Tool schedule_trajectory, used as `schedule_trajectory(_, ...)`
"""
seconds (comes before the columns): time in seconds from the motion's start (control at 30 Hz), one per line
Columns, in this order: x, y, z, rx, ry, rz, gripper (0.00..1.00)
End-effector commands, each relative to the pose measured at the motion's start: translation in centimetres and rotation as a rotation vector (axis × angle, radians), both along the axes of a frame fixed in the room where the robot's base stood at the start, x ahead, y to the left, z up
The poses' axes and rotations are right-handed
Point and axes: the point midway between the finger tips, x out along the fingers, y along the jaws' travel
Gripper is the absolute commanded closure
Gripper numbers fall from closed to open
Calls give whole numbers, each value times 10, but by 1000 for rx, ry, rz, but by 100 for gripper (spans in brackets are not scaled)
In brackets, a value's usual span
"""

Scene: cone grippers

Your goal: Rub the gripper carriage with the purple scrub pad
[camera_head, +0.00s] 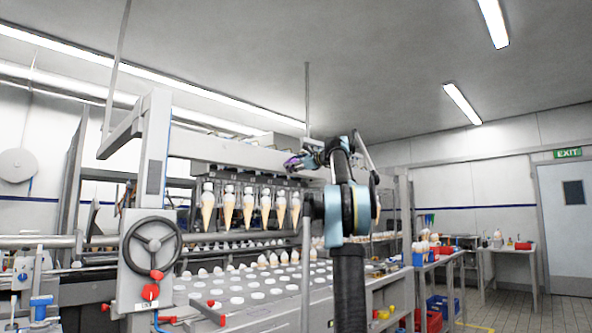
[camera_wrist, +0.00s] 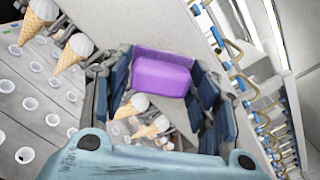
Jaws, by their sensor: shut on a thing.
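The purple scrub pad (camera_wrist: 162,75) is held between the fingers of my gripper (camera_wrist: 163,92), which is shut on it in the wrist view. In the head view my gripper (camera_head: 300,162) is raised at the right end of the gripper carriage (camera_head: 228,155), and a bit of the purple pad (camera_head: 292,161) shows there. The carriage is a long grey beam with several ice cream cones hanging under it. In the wrist view its grey surface (camera_wrist: 172,25) lies just beyond the pad. I cannot tell whether the pad touches it.
Hanging cones (camera_head: 228,210) are close below and left of my gripper. A tray with white cups (camera_head: 255,290) lies under them. A handwheel (camera_head: 151,247) stands at the front left. A side table (camera_head: 505,249) and a door (camera_head: 568,225) are at the right.

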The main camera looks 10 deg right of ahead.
Motion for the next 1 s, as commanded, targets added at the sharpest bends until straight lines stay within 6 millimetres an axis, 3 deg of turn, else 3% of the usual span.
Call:
schedule_trajectory(0.53,-17,28,0,0,0,1,64)
schedule_trajectory(1.0,-21,27,0,0,0,1,64)
